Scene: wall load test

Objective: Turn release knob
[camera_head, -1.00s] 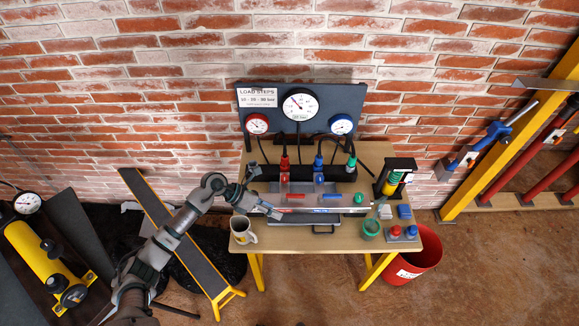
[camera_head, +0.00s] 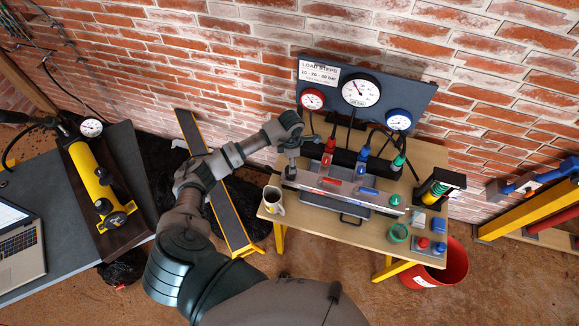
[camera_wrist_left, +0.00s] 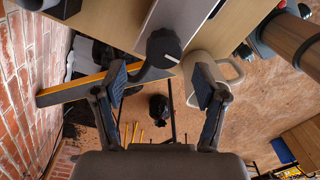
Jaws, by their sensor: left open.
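A dark round knob (camera_wrist_left: 163,46) with a pale mark on its face shows in the left wrist view, at the end of a grey block on the bench. I take it for the release knob. My left gripper (camera_wrist_left: 160,84) is open, its two fingers apart with nothing between the tips. The knob appears just beyond the tips, roughly centred between them; I see no contact. In the head view my left gripper (camera_head: 289,172) is at the left end of the grey manifold (camera_head: 335,187), and it hides most of the knob there. My right gripper is not in view.
A pale mug (camera_head: 273,200) stands close to my left gripper; it also shows in the wrist view (camera_wrist_left: 208,66). Gauges (camera_head: 361,90), coloured valves, a green cup (camera_head: 398,233) and a yellow-black cylinder (camera_head: 437,190) crowd the wooden bench (camera_head: 330,229). A red bucket (camera_head: 447,265) stands below.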

